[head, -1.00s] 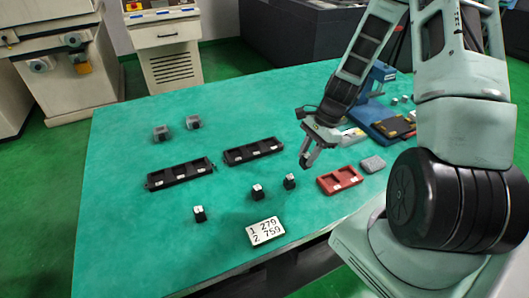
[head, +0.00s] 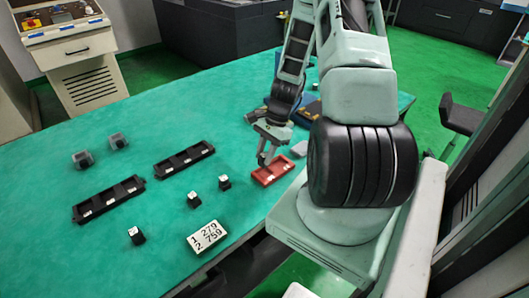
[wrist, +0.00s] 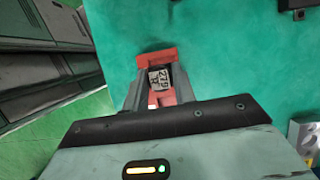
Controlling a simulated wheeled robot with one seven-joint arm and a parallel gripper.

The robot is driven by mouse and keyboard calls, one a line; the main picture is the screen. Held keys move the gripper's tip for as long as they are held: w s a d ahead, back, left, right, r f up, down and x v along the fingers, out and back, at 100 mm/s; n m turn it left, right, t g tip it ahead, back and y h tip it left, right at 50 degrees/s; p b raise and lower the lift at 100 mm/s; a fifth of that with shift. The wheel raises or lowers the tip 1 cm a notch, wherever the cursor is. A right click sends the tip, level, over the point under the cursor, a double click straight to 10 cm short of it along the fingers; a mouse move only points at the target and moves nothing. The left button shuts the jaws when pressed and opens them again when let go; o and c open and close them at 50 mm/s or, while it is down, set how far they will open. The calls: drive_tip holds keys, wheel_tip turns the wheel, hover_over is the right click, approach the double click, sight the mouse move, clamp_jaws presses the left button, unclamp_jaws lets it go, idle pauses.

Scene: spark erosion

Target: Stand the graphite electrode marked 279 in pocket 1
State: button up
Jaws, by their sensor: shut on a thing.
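My gripper (head: 264,161) is shut on a dark block with a white marked top, the graphite electrode (wrist: 160,77). Its mark is small and resembles 279, but I cannot read it surely. The red tray (head: 282,176) has pockets with white labels. In the head view my gripper is at the tray's left part. In the wrist view the red tray (wrist: 157,57) shows behind and below the held electrode. I cannot tell whether the electrode is above or inside a pocket, or which pocket. A white card (head: 207,235) reads "1 279, 2 759".
Several dark blocks with white tops, such as this one (head: 137,236), stand left of the red tray. Two black trays (head: 108,200) (head: 184,161) and two grey blocks (head: 83,160) (head: 118,141) lie farther left.

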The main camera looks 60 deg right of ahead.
drive_tip(key=shift+f+b, duration=1.5)
drive_tip(key=shift+f, duration=0.7)
drive_tip(key=shift+f, duration=0.15)
drive_tip(key=o, duration=1.1)
drive_tip(key=shift+c, duration=0.2)
drive_tip(key=v, duration=1.7)
drive_tip(key=shift+b, duration=0.3)
